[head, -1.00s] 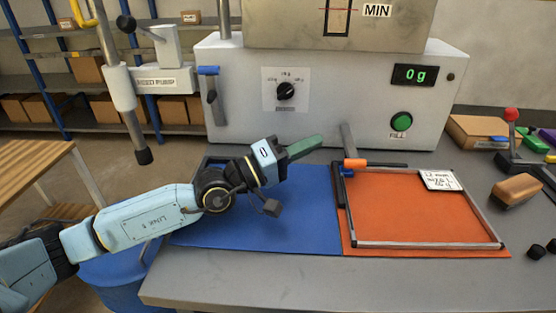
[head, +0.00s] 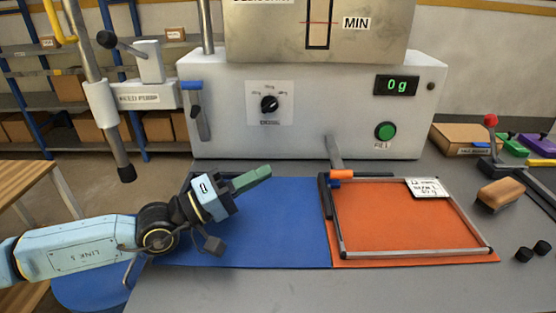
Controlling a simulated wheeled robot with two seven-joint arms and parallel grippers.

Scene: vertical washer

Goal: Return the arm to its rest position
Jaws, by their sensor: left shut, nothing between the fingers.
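My left arm comes in from the left, low over the left side of the workbench. My left gripper (head: 252,179), with green fingers, is shut and empty. It shows above the blue mat (head: 285,225), near its back edge and in front of the white machine. It touches no object that I can see. My right gripper is not in view.
The white machine (head: 330,120) with a dial, a "0 g" display and a green button (head: 386,131) stands behind. An orange mat with a metal frame (head: 415,250) lies to the right. A brown block (head: 500,193) and black knobs sit farther right. A feed pump pipe (head: 105,105) hangs left.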

